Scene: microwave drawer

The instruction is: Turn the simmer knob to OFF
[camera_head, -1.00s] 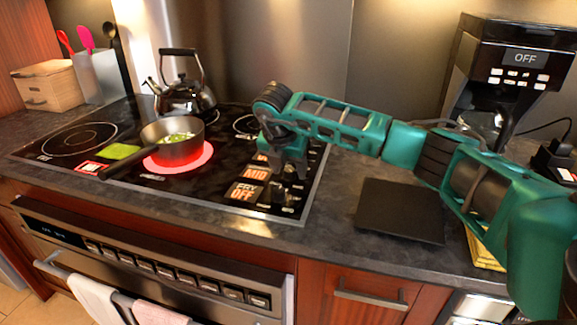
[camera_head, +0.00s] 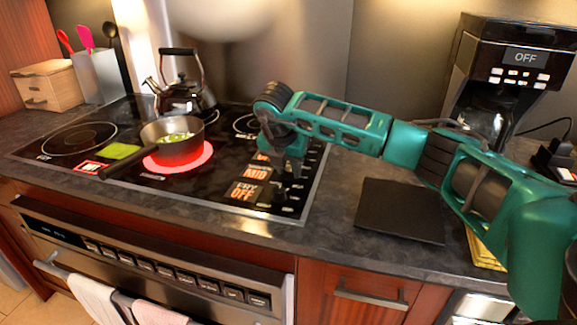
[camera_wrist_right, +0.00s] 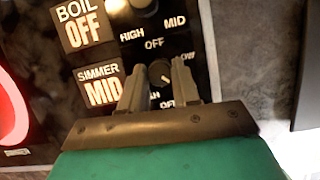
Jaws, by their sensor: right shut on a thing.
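The simmer knob (camera_wrist_right: 160,72) is a dark round knob on the black cooktop, with OFF, HIGH and MID markings around it. The simmer display (camera_wrist_right: 101,87) beside it reads MID; it also shows in the head view (camera_head: 256,172). My right gripper (camera_wrist_right: 158,78) is shut on the simmer knob, one finger on each side. In the head view my right gripper (camera_head: 291,172) reaches down over the control strip and hides the knob. The knob's exact pointer angle is hard to tell. My left gripper is not in view.
The boil display (camera_wrist_right: 84,30) reads OFF; the fry display (camera_head: 244,191) also reads OFF. A pot (camera_head: 172,143) stands on a glowing red burner (camera_head: 205,160). A kettle (camera_head: 183,97) stands behind it. A black mat (camera_head: 400,210) lies on the counter at right.

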